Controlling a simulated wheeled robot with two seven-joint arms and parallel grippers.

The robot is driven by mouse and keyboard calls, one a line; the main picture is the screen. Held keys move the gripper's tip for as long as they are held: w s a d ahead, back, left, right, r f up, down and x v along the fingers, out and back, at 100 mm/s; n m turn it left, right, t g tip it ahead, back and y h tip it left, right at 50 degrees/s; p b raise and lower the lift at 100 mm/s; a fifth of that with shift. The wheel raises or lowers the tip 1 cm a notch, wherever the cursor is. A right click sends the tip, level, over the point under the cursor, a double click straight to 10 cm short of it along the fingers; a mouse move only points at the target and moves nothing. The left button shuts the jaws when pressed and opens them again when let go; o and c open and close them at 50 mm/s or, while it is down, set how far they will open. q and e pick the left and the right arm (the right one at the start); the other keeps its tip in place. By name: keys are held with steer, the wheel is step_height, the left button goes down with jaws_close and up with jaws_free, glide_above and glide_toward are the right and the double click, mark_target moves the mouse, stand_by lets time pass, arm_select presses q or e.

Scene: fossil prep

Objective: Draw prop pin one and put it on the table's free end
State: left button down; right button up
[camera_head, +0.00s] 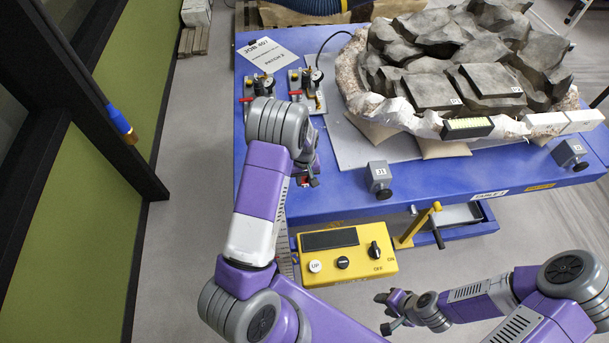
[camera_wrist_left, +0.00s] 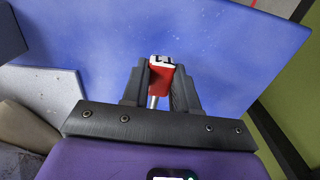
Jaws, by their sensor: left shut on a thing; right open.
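My left gripper (camera_head: 312,180) is over the front left part of the blue table (camera_head: 340,207), left of the grey J1 block. In the left wrist view the left gripper (camera_wrist_left: 160,88) is shut on a small red-headed pin (camera_wrist_left: 161,76) with a pale label on its end and a thin metal shaft. Blue tabletop (camera_wrist_left: 225,45) fills the view behind it. The pin's number cannot be read, and my arm hides it in the head view. My right gripper (camera_head: 388,313) is open and empty, low in front of the table.
A fossil block (camera_head: 440,90) in a pale jacket stands on the table, with grey blocks J1 (camera_head: 379,180) and J3 (camera_head: 570,155) along the front. A yellow control box (camera_head: 345,265) hangs in front.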

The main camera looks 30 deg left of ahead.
mark_target(304, 195)
arm_select(q)
step_height(304, 195, down, 7)
steer(key=b, duration=0.4)
steer(key=shift+f, duration=0.2)
steer(key=c, duration=0.8)
jaws_free()
steer(key=shift+r, duration=0.1)
steer(key=s+d+r+p, duration=0.1)
steer(key=s+d+p, duration=0.1)
steer(key=s, duration=0.1)
steer(key=s+d+r+p, duration=0.1)
steer(key=s+d, duration=0.1)
steer(key=shift+r, duration=0.35)
steer(key=shift+s+d, duration=0.2)
steer(key=shift+d, duration=0.1)
steer(key=shift+a, duration=0.15)
